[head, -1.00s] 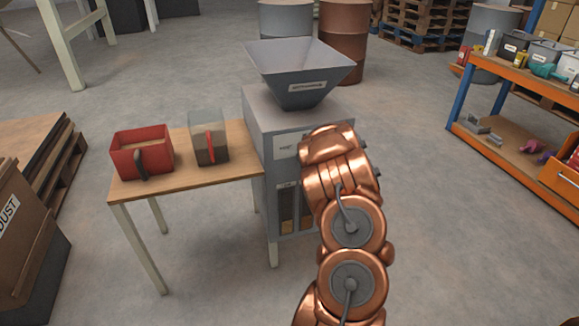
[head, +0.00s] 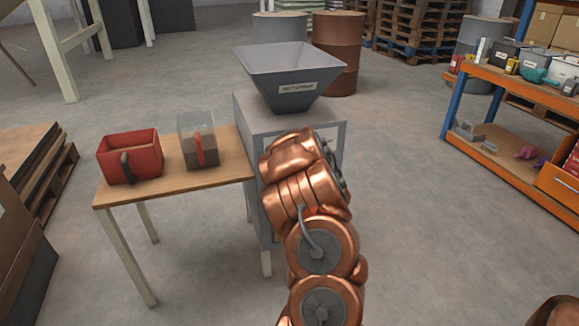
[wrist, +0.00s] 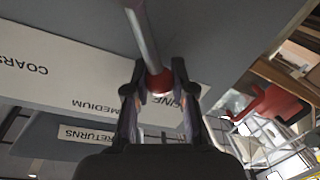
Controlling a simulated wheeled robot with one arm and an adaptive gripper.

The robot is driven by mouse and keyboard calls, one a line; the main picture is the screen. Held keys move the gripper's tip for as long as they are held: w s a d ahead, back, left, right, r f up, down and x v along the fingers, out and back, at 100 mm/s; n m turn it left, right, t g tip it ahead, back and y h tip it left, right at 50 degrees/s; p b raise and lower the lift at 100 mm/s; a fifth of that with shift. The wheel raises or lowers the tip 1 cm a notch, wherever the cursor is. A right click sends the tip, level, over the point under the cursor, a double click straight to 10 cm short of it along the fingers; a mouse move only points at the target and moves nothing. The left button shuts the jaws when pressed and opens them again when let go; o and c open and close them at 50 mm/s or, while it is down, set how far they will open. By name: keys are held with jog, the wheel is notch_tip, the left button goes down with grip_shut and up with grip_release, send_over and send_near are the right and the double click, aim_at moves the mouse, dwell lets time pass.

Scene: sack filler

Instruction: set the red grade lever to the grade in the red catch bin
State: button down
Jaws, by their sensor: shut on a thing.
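In the wrist view, my gripper (wrist: 158,85) is shut on the red knob (wrist: 157,80) at the end of a metal lever (wrist: 140,30). The knob sits between the fingertips, in front of a pale label strip reading COARSE, MEDIUM and a partly covered word ending in INE. The knob appears nearest that last word. In the head view, my arm hides the gripper, lever and labels on the grey sack filler (head: 245,110). The red catch bin (head: 145,160) with a dark handle stands on the wooden table; its contents are unclear.
A clear container (head: 207,150) with brown contents and a red strip stands beside the bin on the table (head: 200,180). A grey hopper (head: 290,85) tops the machine. An orange shelf (head: 510,80) stands at right. The floor between is clear.

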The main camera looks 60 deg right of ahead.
jog(key=c, duration=0.9)
grip_release()
jog(key=shift+c, duration=0.2)
jog(key=shift+s+a, duration=0.1)
jog(key=v, duration=1.1)
jog(key=shift+s+a, duration=0.2)
jog(key=shift+s, duration=0.1)
jog(key=shift+r, duration=0.1)
